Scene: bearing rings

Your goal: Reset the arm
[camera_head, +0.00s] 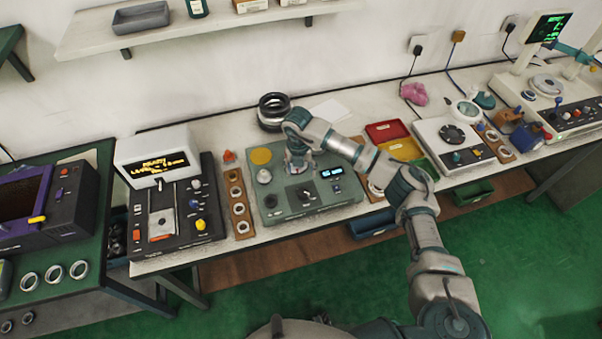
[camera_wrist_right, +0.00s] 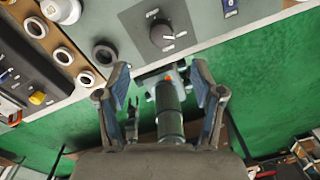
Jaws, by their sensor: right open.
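My right arm reaches in from the lower right in the head view. My right gripper (camera_head: 298,168) is over the grey-green console (camera_head: 318,203) on the bench, beside its yellow round pad (camera_head: 261,156). In the right wrist view the two fingers of the right gripper (camera_wrist_right: 161,72) stand apart, with the console's black knob (camera_wrist_right: 161,33) beyond them. A teal cylinder (camera_wrist_right: 169,110) shows between the fingers; I cannot tell what it belongs to. No ring is seen in the grip. My left gripper is not in view.
A wooden strip with several rings (camera_head: 238,208) lies left of the console, by a black machine with a lit display (camera_head: 160,168). A stacked dark ring part (camera_head: 273,110) stands behind. Red and yellow trays (camera_head: 387,131) and a white device (camera_head: 453,140) lie right. Green floor is in front.

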